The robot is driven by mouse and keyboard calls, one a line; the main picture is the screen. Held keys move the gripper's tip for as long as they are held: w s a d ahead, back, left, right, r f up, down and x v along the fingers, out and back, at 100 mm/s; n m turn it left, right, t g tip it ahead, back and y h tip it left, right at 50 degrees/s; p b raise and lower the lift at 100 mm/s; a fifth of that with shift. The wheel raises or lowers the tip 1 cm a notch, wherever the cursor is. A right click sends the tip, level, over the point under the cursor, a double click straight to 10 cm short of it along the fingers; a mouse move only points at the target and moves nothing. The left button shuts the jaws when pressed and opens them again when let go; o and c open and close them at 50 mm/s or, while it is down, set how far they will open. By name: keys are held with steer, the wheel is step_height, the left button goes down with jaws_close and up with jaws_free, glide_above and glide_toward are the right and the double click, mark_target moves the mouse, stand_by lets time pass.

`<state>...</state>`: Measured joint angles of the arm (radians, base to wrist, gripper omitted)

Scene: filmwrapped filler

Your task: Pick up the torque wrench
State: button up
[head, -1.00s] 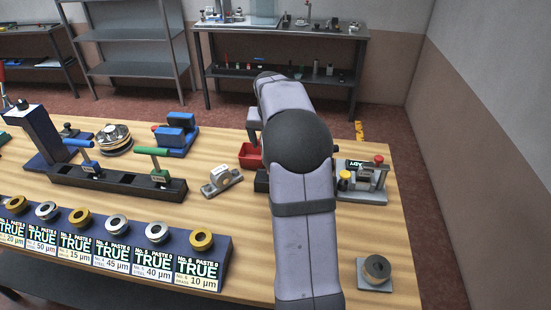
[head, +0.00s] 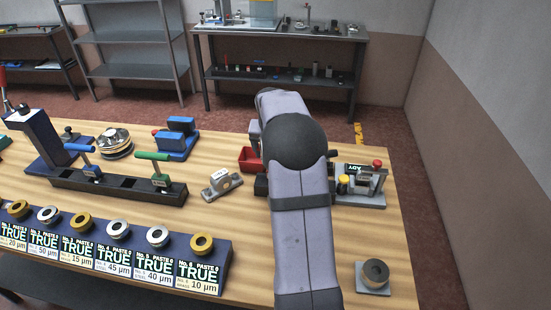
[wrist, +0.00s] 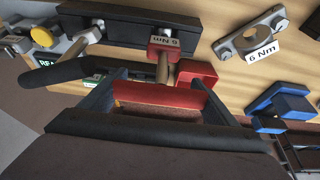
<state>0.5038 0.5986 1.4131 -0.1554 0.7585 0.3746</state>
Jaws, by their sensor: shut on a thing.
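In the wrist view, my gripper (wrist: 163,88) is shut on the red handle (wrist: 160,97) of a torque wrench, which sits between the two dark fingers. A tan shaft (wrist: 163,68) runs from it to a red block labelled "6 Nm" (wrist: 165,43) at a dark rack (wrist: 125,28). I cannot tell whether the wrench is clear of the rack. In the head view my arm hides the gripper and the wrench.
A silver fixture labelled "6 Nm" (wrist: 250,45) stands nearby, also in the head view (head: 222,182). A red bin (head: 250,158) is left of my arm. A rack with green and blue handles (head: 118,187) lies left; a gauge device (head: 362,188) stands right.

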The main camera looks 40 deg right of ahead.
step_height(320, 180, up, 10)
steer(key=b, duration=0.2)
stand_by(0.3)
steer(key=shift+r, duration=0.15)
steer(key=shift+w+a+r+p, duration=0.2)
steer(key=shift+r+p, duration=0.35)
steer(key=shift+p, duration=0.2)
steer(key=shift+a+p, duration=0.25)
steer(key=shift+p, duration=0.4)
steer(key=shift+w+a+p, duration=0.2)
steer(key=shift+a+p, duration=0.05)
steer(key=shift+p, duration=0.5)
steer(key=w+a+f+n+t+y+p, duration=0.1)
steer(key=w+a+n+y+p, duration=0.3)
steer(key=w+a+n+p, duration=0.4)
steer(key=shift+w+a+f+n, duration=0.3)
steer(key=shift+w+f+n, duration=0.6)
steer(key=shift+w+n, duration=0.85)
